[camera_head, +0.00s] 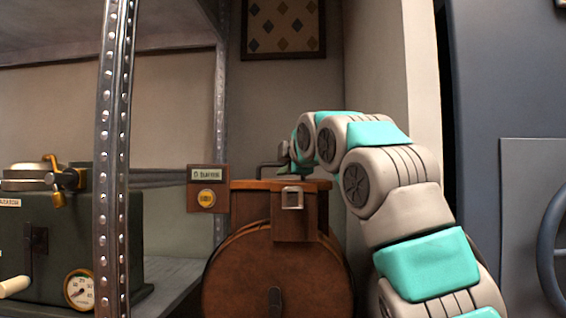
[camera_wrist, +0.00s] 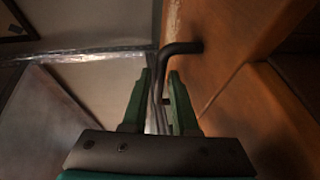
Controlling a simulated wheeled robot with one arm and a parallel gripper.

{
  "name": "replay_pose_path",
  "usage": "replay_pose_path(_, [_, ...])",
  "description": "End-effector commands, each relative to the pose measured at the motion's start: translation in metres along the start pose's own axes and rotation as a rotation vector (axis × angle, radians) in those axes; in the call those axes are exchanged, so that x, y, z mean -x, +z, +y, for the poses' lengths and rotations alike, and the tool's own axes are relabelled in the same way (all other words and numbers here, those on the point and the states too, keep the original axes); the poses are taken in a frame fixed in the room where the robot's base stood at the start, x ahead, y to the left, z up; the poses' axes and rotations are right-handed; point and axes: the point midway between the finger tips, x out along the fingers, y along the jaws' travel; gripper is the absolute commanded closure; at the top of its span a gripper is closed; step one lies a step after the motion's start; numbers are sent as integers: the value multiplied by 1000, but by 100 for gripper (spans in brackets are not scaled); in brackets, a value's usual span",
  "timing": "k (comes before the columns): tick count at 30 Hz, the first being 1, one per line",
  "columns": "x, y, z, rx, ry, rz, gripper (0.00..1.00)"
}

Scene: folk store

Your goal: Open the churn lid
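The brown wooden churn (camera_head: 275,270) stands in the middle of the head view, with a round front. Its lid (camera_head: 252,186) is down on top, with a square metal latch plate (camera_head: 292,198) at the front. A dark bent handle (camera_head: 265,165) rises from the lid. My gripper (camera_head: 288,160) is at the top of the churn beside this handle, partly hidden by my arm. In the wrist view the green fingers of my gripper (camera_wrist: 160,72) stand apart on either side of the dark handle rod (camera_wrist: 180,48). I cannot tell whether they touch it.
A metal shelf post (camera_head: 117,150) stands left of the churn. A green box with a gauge (camera_head: 70,240) sits on the shelf. A small labelled panel with a yellow button (camera_head: 207,190) is beside the churn. A wall (camera_head: 380,60) is close behind my arm.

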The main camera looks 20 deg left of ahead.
Motion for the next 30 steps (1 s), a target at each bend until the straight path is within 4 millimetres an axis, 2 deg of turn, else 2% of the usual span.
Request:
replay_pose_path(4, [-8, 0, -1, -1, -4, -1, 73])
replay_pose_path(14, [-10, 0, -1, 0, -3, -1, 73])
replay_pose_path(21, [-10, 0, -1, 0, -2, -1, 100])
replay_pose_path(30, [-10, 0, -2, 0, -3, -1, 100])
